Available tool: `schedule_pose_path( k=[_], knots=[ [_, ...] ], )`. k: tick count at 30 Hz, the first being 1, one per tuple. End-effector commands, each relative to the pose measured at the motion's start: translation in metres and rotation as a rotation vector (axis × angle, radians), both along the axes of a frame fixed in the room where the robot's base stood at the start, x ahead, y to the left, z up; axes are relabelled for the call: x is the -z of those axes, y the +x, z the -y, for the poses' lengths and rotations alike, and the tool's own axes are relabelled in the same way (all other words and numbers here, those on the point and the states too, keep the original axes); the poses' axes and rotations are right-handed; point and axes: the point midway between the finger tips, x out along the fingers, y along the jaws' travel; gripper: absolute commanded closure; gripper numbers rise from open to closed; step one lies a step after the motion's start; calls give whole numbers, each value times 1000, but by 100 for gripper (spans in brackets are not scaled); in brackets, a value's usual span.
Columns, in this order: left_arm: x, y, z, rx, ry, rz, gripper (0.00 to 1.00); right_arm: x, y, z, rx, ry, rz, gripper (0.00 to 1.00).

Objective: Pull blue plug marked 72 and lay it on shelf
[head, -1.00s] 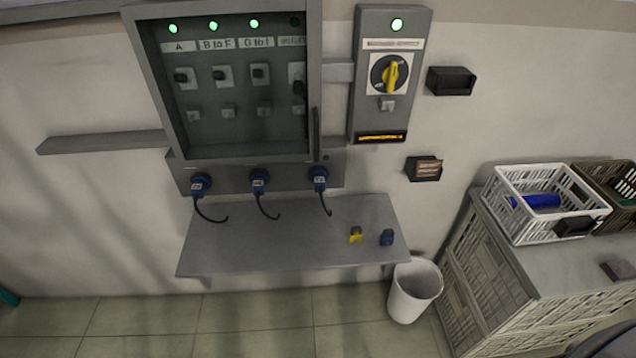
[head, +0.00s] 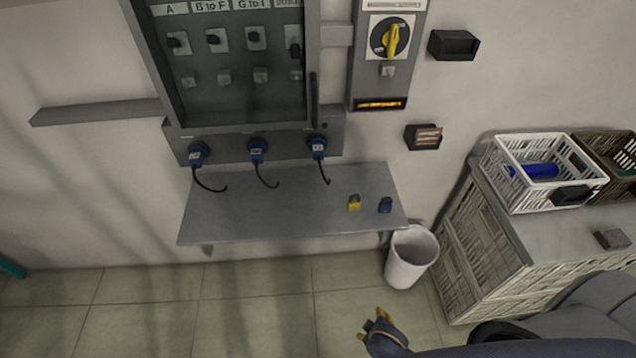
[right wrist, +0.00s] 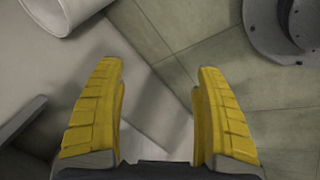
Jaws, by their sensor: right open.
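Three blue plugs sit in a row of sockets under the grey panel: a left plug (head: 197,154), a middle plug (head: 257,150) and a right plug (head: 318,147). Each has a black cable hanging down. Their labels are too small to read, so I cannot tell which is 72. The grey shelf (head: 270,215) is on the wall below them. My right gripper (head: 378,322) is at the bottom of the head view, below the shelf and well apart from the plugs. Its yellow fingers (right wrist: 160,110) are open and empty in the right wrist view. My left gripper is not in view.
A white crate (head: 505,185) is on the cabinet at right. The shelf's left and middle are mostly clear.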

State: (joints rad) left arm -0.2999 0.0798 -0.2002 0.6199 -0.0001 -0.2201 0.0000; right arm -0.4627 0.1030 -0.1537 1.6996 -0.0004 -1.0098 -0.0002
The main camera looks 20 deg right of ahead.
Motion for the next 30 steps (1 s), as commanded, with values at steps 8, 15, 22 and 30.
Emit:
schedule_pose_path(
  k=[8, 15, 22, 30],
  knots=[
    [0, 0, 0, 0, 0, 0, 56, -110, 37, 16, -27, -108, 109, 29],
    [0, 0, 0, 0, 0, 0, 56, -200, 78, 29, -53, -230, 247, 29],
    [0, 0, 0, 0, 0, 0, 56, -265, 148, 28, -111, -375, 433, 29],
    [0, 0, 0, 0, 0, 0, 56, -318, 244, 3, -235, -560, 643, 29]
  ],
)
